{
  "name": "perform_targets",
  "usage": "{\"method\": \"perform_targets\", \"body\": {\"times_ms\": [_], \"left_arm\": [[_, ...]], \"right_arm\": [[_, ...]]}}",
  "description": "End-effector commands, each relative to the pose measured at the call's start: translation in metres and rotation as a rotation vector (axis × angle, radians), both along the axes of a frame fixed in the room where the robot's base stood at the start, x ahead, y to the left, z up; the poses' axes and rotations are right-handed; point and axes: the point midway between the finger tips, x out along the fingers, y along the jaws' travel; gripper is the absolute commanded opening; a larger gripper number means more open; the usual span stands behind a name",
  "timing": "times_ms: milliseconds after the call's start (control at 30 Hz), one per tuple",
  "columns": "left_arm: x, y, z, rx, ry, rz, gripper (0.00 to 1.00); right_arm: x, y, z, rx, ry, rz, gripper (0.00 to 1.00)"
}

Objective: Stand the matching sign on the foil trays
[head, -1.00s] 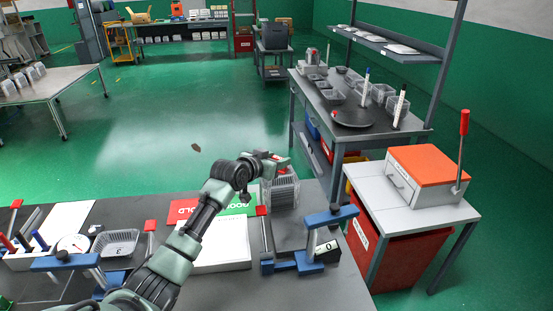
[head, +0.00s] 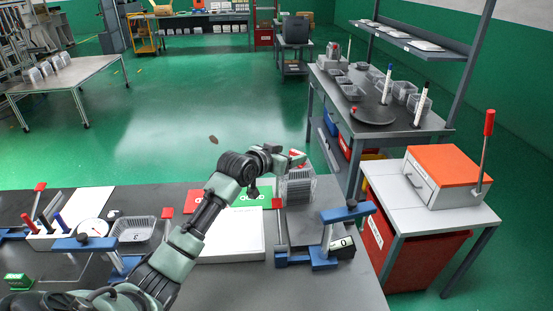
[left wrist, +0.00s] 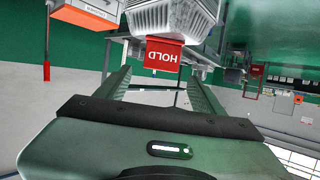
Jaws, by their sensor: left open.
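A stack of clear-looking foil trays (head: 298,192) stands at the right of the near bench; it also shows at the top of the left wrist view (left wrist: 170,16). A small red sign reading HOLD (left wrist: 163,55) appears upside down in that view, at the stack's top edge. A bit of red shows beside the gripper in the head view. My left gripper (left wrist: 160,85) is open, its fingers on either side of the sign's near edge, with no visible grip. It also shows above the stack in the head view (head: 297,158). My right gripper is not in view.
A red card (head: 197,199) and a green card (head: 252,194) lie behind a white box (head: 235,240). A blue-based lever press (head: 325,240) stands right of it. A grey plastic tray (head: 134,230) is at left. The near bench's front right is clear.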

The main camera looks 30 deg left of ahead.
Motion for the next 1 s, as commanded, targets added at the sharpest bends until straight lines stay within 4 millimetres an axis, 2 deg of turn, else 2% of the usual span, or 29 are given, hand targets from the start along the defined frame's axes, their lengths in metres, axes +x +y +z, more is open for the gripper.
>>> {"method": "perform_targets", "body": {"times_ms": [33, 200, 400, 600, 1000], "left_arm": [[-0.011, 0.002, 0.002, 0.003, 0.0, 0.0, 0.68], [-0.043, 0.003, 0.013, 0.003, 0.001, 0.0, 0.68], [-0.069, 0.005, 0.024, 0.001, 0.001, 0.0, 0.68], [-0.077, 0.005, 0.028, 0.0, 0.001, 0.0, 0.68], [-0.076, 0.005, 0.028, 0.0, 0.001, 0.0, 0.68]], "right_arm": [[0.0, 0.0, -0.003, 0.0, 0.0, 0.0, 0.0], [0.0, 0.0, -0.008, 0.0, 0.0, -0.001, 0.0], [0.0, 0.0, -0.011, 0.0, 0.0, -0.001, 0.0], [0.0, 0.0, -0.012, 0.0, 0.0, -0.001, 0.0], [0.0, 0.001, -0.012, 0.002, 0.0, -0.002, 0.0]]}}
